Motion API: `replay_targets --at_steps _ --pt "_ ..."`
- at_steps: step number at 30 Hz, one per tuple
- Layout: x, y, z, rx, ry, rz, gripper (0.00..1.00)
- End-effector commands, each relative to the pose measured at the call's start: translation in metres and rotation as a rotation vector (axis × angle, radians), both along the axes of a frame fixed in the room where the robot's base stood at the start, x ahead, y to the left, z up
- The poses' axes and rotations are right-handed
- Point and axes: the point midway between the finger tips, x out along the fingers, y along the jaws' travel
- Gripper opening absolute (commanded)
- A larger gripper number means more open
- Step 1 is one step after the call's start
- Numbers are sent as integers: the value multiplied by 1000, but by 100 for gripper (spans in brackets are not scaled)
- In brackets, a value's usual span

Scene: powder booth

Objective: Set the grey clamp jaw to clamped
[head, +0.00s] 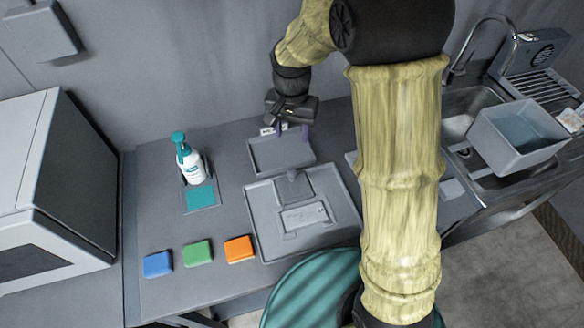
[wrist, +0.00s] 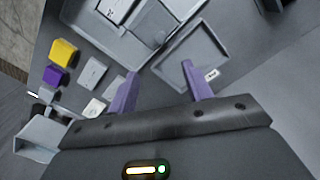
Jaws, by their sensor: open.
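A grey clamp fixture with a raised rim (head: 257,228) lies on the bench, with a rectangular plate (head: 305,214) in it. A small grey block at its back edge (head: 293,176) looks like the clamp jaw; its exact setting cannot be told. The fixture also shows at the top of the wrist view (wrist: 105,40). My gripper (head: 292,134) is open and empty, with purple fingers pointing down above the shallow grey tray (head: 252,158) behind the fixture. In the wrist view, the gripper (wrist: 160,70) is apart from the fixture.
A white bottle with a teal pump (head: 190,163) stands left of the tray. Blue (head: 158,264), green (head: 198,252) and orange (head: 239,249) blocks lie along the front. A grey tub (head: 520,135) sits by the sink at right. My arm hides part of the bench.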

Motion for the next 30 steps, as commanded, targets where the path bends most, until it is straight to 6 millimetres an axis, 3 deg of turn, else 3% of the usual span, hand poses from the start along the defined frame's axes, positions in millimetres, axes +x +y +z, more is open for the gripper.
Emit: replay_targets --at_steps 30 --pt "-1 -1 -150 -1 3 0 50"
